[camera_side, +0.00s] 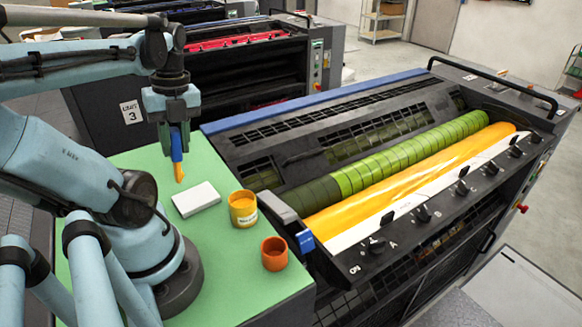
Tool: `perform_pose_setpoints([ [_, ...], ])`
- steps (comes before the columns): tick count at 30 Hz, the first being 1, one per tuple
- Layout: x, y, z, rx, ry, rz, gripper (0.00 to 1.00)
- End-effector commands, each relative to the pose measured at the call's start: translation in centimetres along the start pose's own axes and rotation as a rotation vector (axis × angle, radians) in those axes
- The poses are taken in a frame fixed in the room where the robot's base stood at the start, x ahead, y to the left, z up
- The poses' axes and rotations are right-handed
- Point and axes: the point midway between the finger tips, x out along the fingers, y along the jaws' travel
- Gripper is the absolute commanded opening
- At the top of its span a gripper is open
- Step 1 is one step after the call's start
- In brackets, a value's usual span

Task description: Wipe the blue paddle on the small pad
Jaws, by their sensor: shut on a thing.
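My gripper (174,124) points down over the green table and is shut on the blue paddle (176,146). The paddle hangs upright, with yellow-orange ink on its lower tip (179,172). The small pad (196,199) is white and lies flat on the green table, just below and to the right of the paddle tip. The tip appears apart from the pad, near its back left edge. The height of the tip above the table is hard to tell.
A yellow ink can (243,213) stands right of the pad, and an orange cup (274,254) stands in front of it. The press with its green-yellow roller (400,159) and yellow-inked roller (410,180) borders the green table (228,285) on the right.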

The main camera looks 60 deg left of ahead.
Motion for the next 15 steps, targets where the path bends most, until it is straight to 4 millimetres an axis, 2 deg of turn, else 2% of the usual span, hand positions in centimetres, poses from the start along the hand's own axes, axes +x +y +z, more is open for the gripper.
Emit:
perform_pose_setpoints([
  [4,0.5,0.7,-0.1,0.000,0.004,0.004,0.00],
  [15,3.6,0.2,-0.1,0.001,0.004,0.004,0.00],
])
